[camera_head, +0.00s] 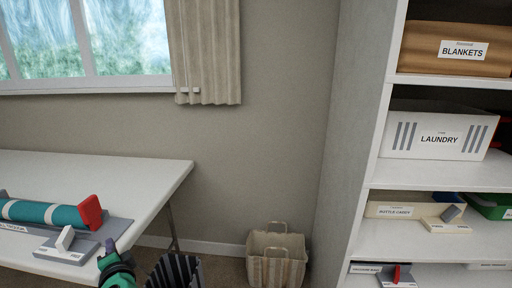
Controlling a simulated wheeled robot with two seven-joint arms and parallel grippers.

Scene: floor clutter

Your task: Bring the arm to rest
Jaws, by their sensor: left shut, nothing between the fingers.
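My left gripper (112,259), green and black, shows at the bottom edge left of centre, in front of the white table's right end. It is shut with nothing seen in it. Only its upper part is in the picture; the rest of the arm is cut off below. My right gripper is not in view.
A white table (100,170) holds a teal roll with red end (45,212) and a grey-and-white block (68,243). A dark striped bin (175,272) and a beige basket (276,258) stand on the floor. Shelves (445,172) with labelled bins fill the right.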

